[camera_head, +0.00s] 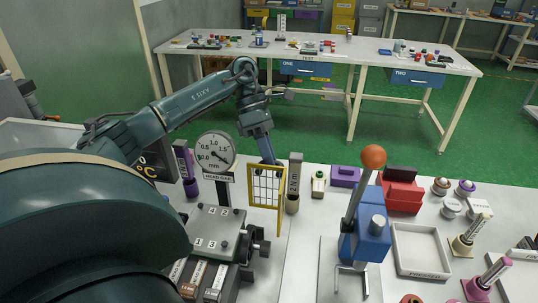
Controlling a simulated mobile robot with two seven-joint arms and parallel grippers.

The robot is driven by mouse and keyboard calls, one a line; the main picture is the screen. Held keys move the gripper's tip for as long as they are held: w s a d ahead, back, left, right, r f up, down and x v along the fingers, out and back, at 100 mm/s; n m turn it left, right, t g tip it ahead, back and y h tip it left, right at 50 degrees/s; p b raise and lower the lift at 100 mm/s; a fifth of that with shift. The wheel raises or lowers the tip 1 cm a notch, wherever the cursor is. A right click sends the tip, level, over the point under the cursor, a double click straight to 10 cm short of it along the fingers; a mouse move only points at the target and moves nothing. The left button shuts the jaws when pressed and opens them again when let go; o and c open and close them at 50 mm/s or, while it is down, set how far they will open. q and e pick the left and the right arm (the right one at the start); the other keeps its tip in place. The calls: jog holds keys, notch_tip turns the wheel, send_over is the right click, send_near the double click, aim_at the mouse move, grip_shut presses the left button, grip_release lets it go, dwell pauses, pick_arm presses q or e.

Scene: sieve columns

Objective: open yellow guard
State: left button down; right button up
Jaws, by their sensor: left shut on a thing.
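My left arm comes in from the left and bends down from behind the guard. My left gripper (268,160) is shut at the guard's top edge; its fingertips are partly hidden there. The guard stands to the right of the round dial gauge (217,151), angled to the fixture. My right gripper is not in view.
A blue lever device with an orange knob (373,157) stands right of the guard. Red box (402,195), white tray (420,250) and small stamps fill the right side.

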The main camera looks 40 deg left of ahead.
pick_arm(q)
jog(key=c, duration=1.4)
grip_release()
jog(key=shift+s+a+f, duration=0.1)
jog(key=shift+s+f, duration=0.05)
jog(key=shift+f, duration=0.3)
jog(key=p+v, duration=0.2)
jog(key=v, duration=1.1)
jog(key=shift+r, duration=0.2)
